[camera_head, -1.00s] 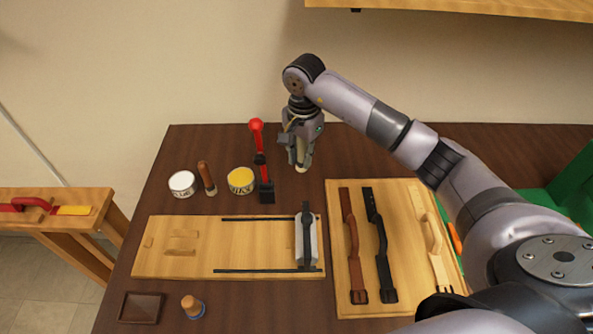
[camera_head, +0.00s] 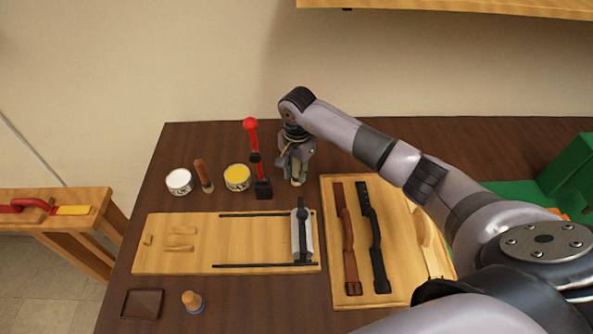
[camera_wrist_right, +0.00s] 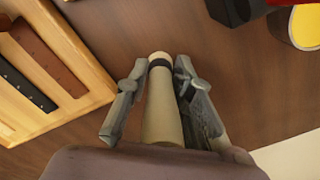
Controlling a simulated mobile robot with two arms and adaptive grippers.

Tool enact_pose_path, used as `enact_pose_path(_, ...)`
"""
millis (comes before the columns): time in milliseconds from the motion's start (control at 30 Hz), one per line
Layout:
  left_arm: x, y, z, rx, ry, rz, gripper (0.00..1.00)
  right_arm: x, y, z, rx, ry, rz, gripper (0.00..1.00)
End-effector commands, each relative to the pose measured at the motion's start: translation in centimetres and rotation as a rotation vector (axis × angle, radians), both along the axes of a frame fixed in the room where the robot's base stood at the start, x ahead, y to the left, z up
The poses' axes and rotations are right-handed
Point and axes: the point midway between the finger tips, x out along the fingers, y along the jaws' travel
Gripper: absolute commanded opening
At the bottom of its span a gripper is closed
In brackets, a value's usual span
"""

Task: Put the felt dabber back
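My right gripper (camera_head: 297,162) is shut on a pale, tapered tool with a black band near its far end, which I take to be the felt dabber (camera_wrist_right: 162,110). In the right wrist view the two fingers (camera_wrist_right: 160,78) lie on either side of it near the band. In the head view the dabber's pale lower end (camera_head: 297,182) shows below the fingers, close over the dark table (camera_head: 240,305) behind the boards; I cannot tell whether it touches. My left gripper is not in view.
A red-handled clamp (camera_head: 257,160), a yellow tin (camera_head: 237,178), a white tin (camera_head: 179,181) and a brown-handled brush (camera_head: 203,175) stand left of the gripper. A strap board (camera_head: 330,290) and a jig board (camera_head: 200,260) lie in front. A blue-based knob (camera_head: 192,301) stands near a dark tray (camera_head: 142,303).

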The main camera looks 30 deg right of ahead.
Motion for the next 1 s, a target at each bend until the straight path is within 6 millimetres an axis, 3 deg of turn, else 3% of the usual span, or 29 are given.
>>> enact_pose_path(233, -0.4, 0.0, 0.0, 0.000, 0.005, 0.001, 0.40, 0.0, 0.0, 0.0, 0.000, 0.001, 0.000, 0.40)
enact_pose_path(633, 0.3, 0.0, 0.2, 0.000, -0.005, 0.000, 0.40, 0.0, 0.0, 0.6, -0.001, -0.001, 0.000, 0.40)
enact_pose_path(767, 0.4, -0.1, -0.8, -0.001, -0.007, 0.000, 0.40, 0.1, -0.1, 2.5, -0.001, -0.006, 0.001, 0.40)
enact_pose_path(1000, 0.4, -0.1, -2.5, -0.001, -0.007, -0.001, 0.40, 0.0, -0.1, 7.8, -0.002, -0.006, 0.000, 0.40)
